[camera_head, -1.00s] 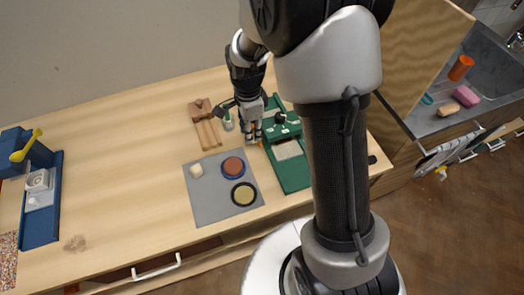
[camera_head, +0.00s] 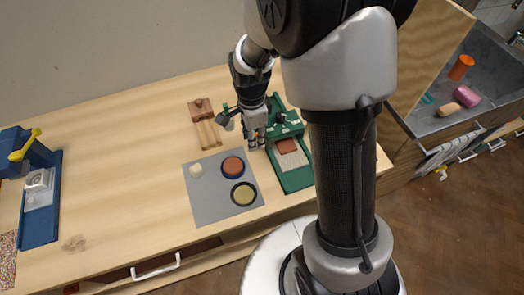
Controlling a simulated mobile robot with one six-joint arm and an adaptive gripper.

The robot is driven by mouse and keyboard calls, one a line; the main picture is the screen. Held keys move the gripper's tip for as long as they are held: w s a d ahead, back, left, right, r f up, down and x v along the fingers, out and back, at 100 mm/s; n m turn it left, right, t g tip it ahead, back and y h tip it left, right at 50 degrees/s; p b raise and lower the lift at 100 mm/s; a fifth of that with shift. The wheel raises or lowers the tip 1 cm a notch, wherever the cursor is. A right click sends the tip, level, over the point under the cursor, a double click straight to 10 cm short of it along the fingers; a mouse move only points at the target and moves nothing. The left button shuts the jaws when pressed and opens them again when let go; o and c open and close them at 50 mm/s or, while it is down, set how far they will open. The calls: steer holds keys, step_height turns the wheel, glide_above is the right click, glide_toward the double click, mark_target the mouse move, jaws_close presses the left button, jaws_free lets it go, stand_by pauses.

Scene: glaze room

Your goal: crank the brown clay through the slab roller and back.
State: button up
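The green slab roller (camera_head: 297,181) stands near the right end of the wooden table. The brown clay (camera_head: 286,146) lies on the pale bed, showing just in front of the roller's cross-part. My gripper (camera_head: 253,141) points down at the roller's left side, close to where a crank would be. It is small and partly blends with the machine, so I cannot tell whether its fingers are closed on a handle. A dark grey piece with green (camera_head: 224,117) shows just left of my gripper; I cannot tell whether it belongs to the roller.
A wooden tool (camera_head: 207,132) lies behind. A blue press (camera_head: 40,226) stands far left. Middle-left table is clear.

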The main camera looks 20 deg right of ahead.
steer(key=shift+s+f+b, duration=0.25)
steer(key=shift+s+f, duration=0.05)
steer(key=shift+s, duration=0.4)
steer(key=shift+s+f+b, duration=0.25)
steer(key=shift+s+f, duration=0.05)
steer(key=shift+s, duration=0.35)
steer(key=shift+s+f, duration=0.15)
steer(key=shift+s, duration=0.5)
step_height(320, 180, up, 7)
steer(key=p, duration=0.5)
steer(key=shift+p, duration=0.3)
